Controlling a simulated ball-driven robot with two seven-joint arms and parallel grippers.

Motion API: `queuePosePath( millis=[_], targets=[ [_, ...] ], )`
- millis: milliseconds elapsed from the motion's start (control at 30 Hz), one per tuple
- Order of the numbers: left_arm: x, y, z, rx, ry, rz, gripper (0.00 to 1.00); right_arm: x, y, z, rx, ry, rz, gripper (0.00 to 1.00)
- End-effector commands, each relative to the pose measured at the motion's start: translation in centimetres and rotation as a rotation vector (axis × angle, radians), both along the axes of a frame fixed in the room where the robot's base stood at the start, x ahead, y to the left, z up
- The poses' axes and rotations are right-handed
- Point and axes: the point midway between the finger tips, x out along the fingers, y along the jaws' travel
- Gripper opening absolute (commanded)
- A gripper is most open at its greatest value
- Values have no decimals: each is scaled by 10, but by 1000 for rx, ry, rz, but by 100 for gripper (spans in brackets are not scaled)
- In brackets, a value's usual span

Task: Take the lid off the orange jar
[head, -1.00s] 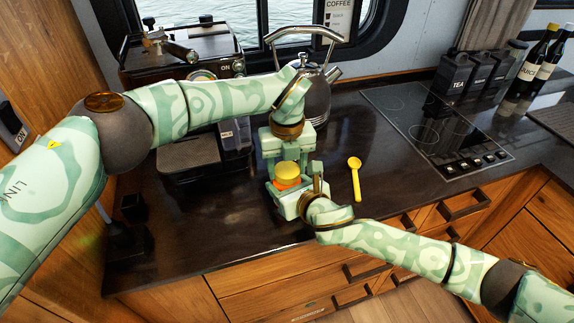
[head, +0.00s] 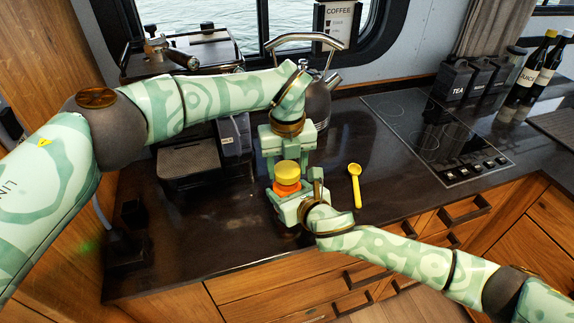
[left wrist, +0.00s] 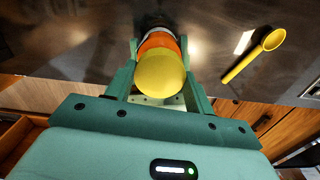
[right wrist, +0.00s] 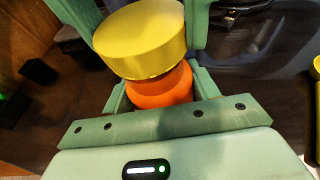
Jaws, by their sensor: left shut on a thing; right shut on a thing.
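The orange jar (head: 288,187) is upright above the counter's front part, with its yellow lid (head: 288,168) directly over it. My left gripper (head: 287,163) reaches from behind and is shut on the lid; its fingers flank the lid (left wrist: 160,74) in the left wrist view. My right gripper (head: 287,188) comes from the front and is shut on the jar's body (right wrist: 160,90), below the lid (right wrist: 140,38). A dark line shows under the lid in the right wrist view. I cannot tell whether lid and jar still touch. My right gripper hides much of the jar.
A yellow scoop (head: 355,184) lies on the dark counter to the right of the grippers. A kettle (head: 317,100) stands behind my left gripper, and a coffee machine (head: 185,55) behind left. The cooktop (head: 430,130) is at right. Counter at front left is clear.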

Motion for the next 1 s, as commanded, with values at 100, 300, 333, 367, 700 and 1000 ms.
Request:
queuePosePath(
  millis=[100, 300, 333, 367, 700, 1000],
  targets=[
    [0, 0, 6, -1, -2, 0, 26, 0, -1, -1, -2, 0, -2, 0],
    [1, 0, 33, 0, -3, 0, 26, 1, -1, 0, -2, 0, -2, 0],
    [0, 0, 36, -1, -2, 0, 26, 1, -1, 0, -2, 0, -2, 0],
    [0, 0, 38, 0, -1, 0, 26, 1, -1, -1, -2, 0, -2, 0],
    [0, 0, 40, 0, 0, 0, 26, 1, -1, 0, -2, 0, -2, 85],
    [0, 0, 42, 0, -1, 0, 26, -3, -2, 2, -1, -1, -1, 85]
  ],
)
